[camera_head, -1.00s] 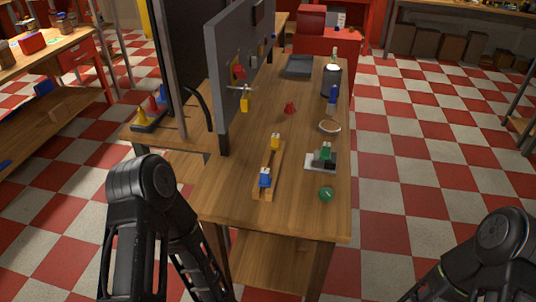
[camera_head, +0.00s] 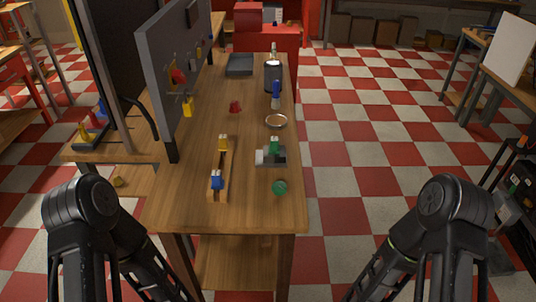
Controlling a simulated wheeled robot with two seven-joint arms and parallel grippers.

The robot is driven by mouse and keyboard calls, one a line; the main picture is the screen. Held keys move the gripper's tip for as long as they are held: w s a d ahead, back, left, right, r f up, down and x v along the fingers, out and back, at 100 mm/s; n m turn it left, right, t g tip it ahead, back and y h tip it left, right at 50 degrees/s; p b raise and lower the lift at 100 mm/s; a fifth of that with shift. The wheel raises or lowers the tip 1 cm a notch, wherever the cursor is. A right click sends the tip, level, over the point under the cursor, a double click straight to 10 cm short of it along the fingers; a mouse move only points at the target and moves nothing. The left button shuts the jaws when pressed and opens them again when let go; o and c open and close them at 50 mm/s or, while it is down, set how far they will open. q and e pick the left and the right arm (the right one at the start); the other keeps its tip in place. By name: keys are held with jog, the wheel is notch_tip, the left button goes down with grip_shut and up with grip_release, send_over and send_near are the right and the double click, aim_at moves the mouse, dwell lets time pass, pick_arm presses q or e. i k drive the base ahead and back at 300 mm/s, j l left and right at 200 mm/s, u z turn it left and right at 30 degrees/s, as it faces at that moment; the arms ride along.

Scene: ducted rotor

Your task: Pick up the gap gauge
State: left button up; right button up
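I cannot tell for sure which object is the gap gauge. On the wooden bench (camera_head: 245,212) lies a long wooden holder (camera_head: 219,177) with a yellow piece (camera_head: 223,143) and a blue piece (camera_head: 216,180) on it. To its right are a grey block with a green top (camera_head: 271,155) and a round green item (camera_head: 279,187). Farther back are a small red cone (camera_head: 235,106), a round ring-like dish (camera_head: 276,121) and a blue-handled item (camera_head: 276,95). Only upper links of both my arms show, at the lower left and lower right. Both grippers are out of view.
A grey upright panel (camera_head: 165,75) with red and yellow items stands along the bench's left side. A dark canister (camera_head: 272,76) and a grey tray (camera_head: 240,65) are at the far end. A red cabinet (camera_head: 266,38) stands behind.

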aim_at(274, 149)
jog(key=l+u, duration=0.1)
jog(key=u, duration=0.4)
jog(key=l+u, duration=0.15)
jog(key=u, duration=0.3)
jog(key=l+u, duration=0.1)
jog(key=u, duration=0.4)
jog(key=k+l+u, duration=0.25)
jog(key=l, duration=0.2)
jog(key=l+u, duration=0.25)
jog(key=l, duration=0.2)
jog(key=k+l+u, duration=0.25)
jog(key=l, duration=0.15)
jog(key=k+l+u, duration=0.25)
jog(key=k+l, duration=0.25)
jog(key=l, duration=0.15)
jog(key=k+l, duration=0.25)
jog(key=l, duration=0.1)
